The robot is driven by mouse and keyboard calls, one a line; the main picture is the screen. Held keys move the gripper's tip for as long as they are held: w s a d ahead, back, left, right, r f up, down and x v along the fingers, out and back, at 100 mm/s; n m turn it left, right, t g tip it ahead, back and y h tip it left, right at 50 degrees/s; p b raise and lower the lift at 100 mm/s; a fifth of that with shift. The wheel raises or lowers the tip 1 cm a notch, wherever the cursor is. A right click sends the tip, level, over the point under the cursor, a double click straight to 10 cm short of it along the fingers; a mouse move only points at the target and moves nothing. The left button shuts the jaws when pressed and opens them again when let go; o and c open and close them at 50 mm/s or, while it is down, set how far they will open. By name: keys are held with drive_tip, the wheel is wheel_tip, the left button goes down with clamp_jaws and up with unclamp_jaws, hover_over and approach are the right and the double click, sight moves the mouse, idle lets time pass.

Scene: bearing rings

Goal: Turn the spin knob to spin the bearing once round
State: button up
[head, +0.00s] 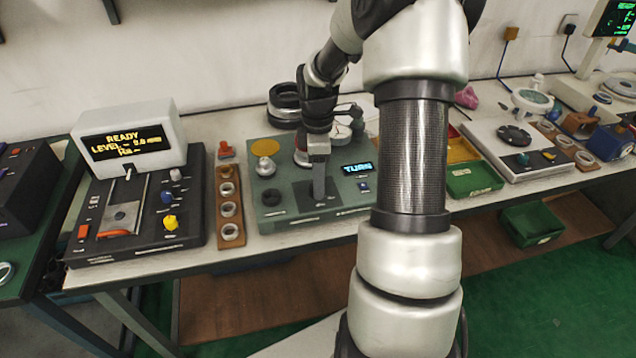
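The green bench tester (285,219) stands on the table at the picture's centre, with a small display (357,168) reading "TURN". On its left side are a silver knob (265,167) and a black knob (272,197); I cannot read which is the spin knob. My gripper (318,192) points down over the tester's dark square patch (334,188), right of both knobs. Its fingers look close together, but their gap and anything between them cannot be made out. My wrist hides the tester's back middle, and I cannot make out the bearing there.
A brown strip with several rings (230,191) lies left of the tester. A black box with a READY display (127,142) stands further left. Black rings (284,103) lie behind the tester. A green tray (473,180) and a white scale-like device (515,160) stand right.

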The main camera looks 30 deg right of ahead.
drive_tip(key=shift+f, duration=0.65)
drive_tip(key=c, duration=1)
drive_tip(key=shift+c, duration=0.2)
